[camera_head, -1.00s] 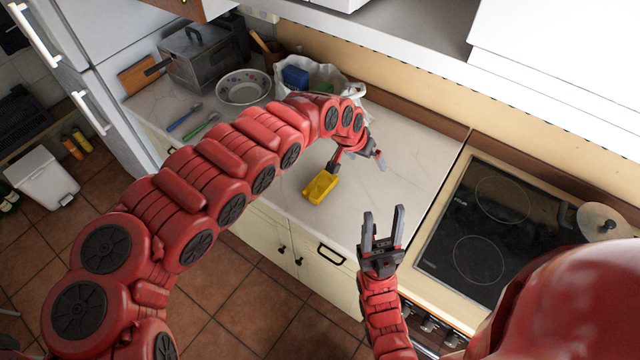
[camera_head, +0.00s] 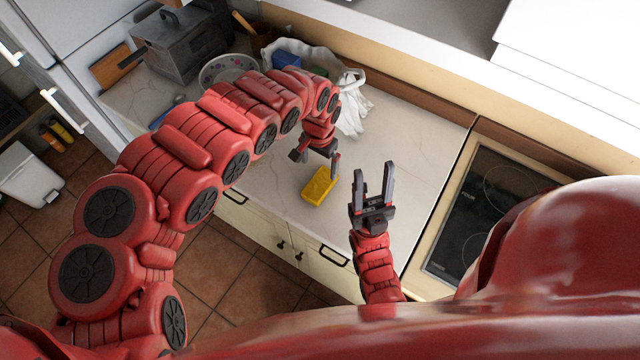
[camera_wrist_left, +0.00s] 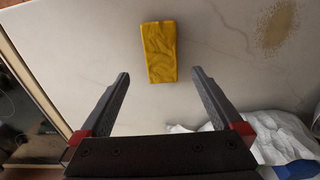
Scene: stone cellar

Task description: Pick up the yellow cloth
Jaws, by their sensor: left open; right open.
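The yellow cloth (camera_head: 319,186) is a small folded rectangle lying flat on the pale countertop (camera_head: 395,140), near its front edge. My left gripper (camera_head: 317,160) is open and empty, just behind the cloth on the wall side. In the left wrist view the cloth (camera_wrist_left: 160,52) lies ahead of the open fingertips (camera_wrist_left: 160,74), roughly centred between them, with no finger on either side of it. My right gripper (camera_head: 373,168) is open and empty, with its fingers pointing up the picture, to the right of the cloth.
A white plastic bag (camera_head: 352,105) with a blue item (camera_head: 286,59) stands behind my left arm. A bowl (camera_head: 222,68) and a metal box (camera_head: 180,45) are further left. A black cooktop (camera_head: 490,205) lies to the right.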

